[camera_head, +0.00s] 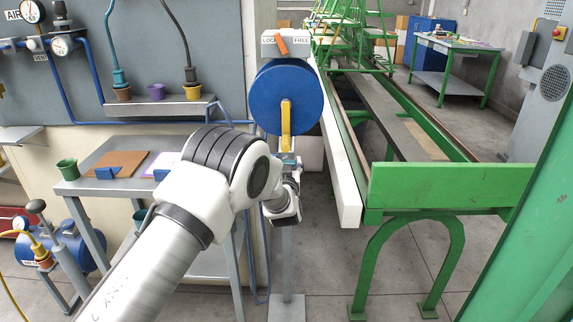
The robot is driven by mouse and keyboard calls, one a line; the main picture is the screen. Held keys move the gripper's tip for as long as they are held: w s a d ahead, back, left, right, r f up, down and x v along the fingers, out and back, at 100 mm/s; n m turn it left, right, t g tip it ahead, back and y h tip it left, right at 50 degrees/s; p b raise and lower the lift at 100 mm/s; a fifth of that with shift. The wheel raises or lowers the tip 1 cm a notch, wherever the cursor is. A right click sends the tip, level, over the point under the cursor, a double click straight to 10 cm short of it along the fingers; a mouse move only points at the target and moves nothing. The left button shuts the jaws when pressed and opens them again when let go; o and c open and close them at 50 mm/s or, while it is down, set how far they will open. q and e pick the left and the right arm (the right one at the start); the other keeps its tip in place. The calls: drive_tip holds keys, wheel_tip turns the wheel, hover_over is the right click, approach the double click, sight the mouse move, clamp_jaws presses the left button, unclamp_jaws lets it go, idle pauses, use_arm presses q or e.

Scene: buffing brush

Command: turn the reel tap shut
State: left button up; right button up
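A blue round reel (262,98) stands on a grey post in the middle of the camera_head view. A plate (301,50) marked LOCK and FREE sits on top, with an orange lever (281,45) tilted on it. A yellow upright handle (286,118) shows in front of the reel's lower half. I cannot tell which part is the reel tap. My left arm comes in from the lower left. Its wrist is just below the reel, and my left gripper (288,163) is by the handle's lower end. Its fingers are too small and hidden to read. My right gripper is out of view.
A long white beam (345,190) and green frame (450,187) run close on the right. Gauges and hoses hang on the left wall.

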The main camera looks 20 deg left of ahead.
use_arm(q)
drive_tip(key=shift+c, duration=1.3)
drive_tip(key=shift+m, duration=0.5)
drive_tip(key=m, duration=1.1)
drive_tip(key=m+p, duration=0.1)
drive_tip(key=m, duration=0.4)
drive_tip(key=shift+d+f+m, duration=0.2)
drive_tip(key=shift+f+m, duration=0.15)
drive_tip(key=shift+m, duration=0.05)
drive_tip(key=o, duration=1.2)
drive_tip(key=shift+c, duration=0.2)
